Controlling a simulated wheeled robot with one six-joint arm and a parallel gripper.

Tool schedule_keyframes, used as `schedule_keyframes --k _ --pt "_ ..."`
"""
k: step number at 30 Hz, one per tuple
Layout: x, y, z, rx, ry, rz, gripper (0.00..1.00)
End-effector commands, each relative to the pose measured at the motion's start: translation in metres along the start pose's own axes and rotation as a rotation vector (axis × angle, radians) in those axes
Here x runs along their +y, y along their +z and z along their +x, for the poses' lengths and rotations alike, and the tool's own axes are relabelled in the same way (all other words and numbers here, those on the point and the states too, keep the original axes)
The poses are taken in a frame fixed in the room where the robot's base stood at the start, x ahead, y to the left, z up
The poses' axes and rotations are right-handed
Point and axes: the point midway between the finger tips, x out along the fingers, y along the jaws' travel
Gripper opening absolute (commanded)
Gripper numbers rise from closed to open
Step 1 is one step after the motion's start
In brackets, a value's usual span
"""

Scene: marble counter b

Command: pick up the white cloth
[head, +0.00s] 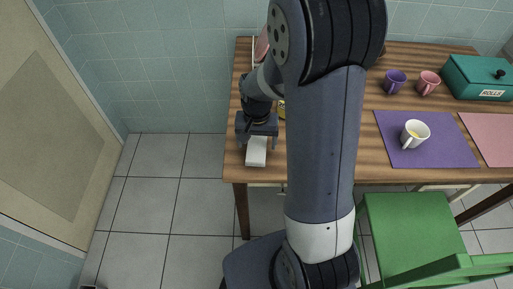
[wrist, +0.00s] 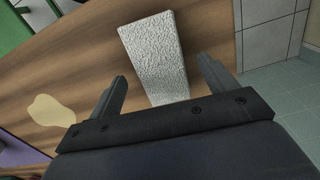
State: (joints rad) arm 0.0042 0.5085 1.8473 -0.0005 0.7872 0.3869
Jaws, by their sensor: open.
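The white cloth (head: 257,151) is a small folded rectangle lying on the wooden table near its left front corner. In the wrist view the cloth (wrist: 155,55) shows a bumpy texture, with its near end between the two fingers' lines. My gripper (head: 257,141) is over the cloth's far end in the head view. In the wrist view my gripper (wrist: 163,80) is open, one finger on each side of the cloth, with nothing held. I cannot tell how high the fingers are above the table.
A pale yellow spill (wrist: 51,110) lies on the wooden table (head: 355,171) beside the cloth. A purple mat (head: 446,154) holds a white mug (head: 414,133). Purple (head: 395,82) and pink (head: 428,83) cups and a teal rolls box (head: 478,77) stand behind. A green chair (head: 410,225) is in front.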

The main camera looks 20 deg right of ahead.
Motion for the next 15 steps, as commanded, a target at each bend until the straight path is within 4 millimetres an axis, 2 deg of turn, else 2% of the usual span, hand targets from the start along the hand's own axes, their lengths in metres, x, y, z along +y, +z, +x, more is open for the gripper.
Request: schedule_keyframes --k 1,5,12,15 --pt "0.0 0.0 0.008 -0.002 0.001 0.0 0.8" --pt "0.0 0.0 0.019 0.0 0.0 0.0 0.8" --pt "-0.001 0.0 0.02 0.001 -0.001 0.0 0.8" --pt "-0.001 0.0 0.02 0.001 -0.001 0.0 0.73"
